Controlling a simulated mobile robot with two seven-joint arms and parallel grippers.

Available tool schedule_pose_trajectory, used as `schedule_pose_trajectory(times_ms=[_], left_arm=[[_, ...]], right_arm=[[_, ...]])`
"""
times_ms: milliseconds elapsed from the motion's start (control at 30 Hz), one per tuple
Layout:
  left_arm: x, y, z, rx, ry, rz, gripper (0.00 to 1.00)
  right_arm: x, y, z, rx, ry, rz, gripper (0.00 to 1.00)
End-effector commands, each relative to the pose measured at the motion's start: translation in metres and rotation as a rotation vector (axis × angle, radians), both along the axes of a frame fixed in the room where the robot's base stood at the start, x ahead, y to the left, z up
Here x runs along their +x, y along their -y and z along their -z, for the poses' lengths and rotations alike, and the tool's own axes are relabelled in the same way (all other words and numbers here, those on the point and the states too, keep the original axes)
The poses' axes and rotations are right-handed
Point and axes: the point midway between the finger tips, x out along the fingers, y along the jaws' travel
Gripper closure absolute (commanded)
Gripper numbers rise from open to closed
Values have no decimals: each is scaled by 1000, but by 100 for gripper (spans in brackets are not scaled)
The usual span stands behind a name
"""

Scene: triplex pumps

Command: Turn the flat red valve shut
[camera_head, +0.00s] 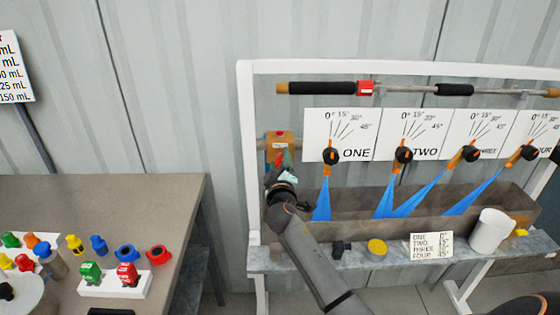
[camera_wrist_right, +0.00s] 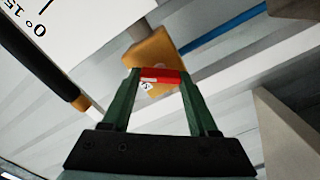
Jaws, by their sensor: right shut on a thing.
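The flat red valve (camera_wrist_right: 160,76) shows in the right wrist view as a red handle with a small white label, in front of an orange-brown valve body (camera_wrist_right: 154,50). My right gripper (camera_wrist_right: 158,80) has its two green fingers on either side of the red handle and is shut on it. In the head view the orange valve body (camera_head: 279,142) sits at the left post of the pump frame, with my right gripper (camera_head: 281,160) just in front of it. The gripper and wrist hide part of the valve there. My left gripper is not in view.
Several nozzles spray blue jets into a trough (camera_head: 370,208) below angle cards. A pipe with a red block (camera_head: 365,88) runs above. A table (camera_head: 120,190) with coloured parts is at left.

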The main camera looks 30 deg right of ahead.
Motion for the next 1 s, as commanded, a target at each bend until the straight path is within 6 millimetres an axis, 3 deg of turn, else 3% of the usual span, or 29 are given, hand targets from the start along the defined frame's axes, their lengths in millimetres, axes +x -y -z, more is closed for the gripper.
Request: schedule_pose_trajectory(times_ms=[500, 1000], left_arm=[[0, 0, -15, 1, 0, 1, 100], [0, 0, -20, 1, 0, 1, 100]], right_arm=[[1, -1, -1, -388, -234, -1, 96], [1, -1, 0, -549, -332, -1, 96]])
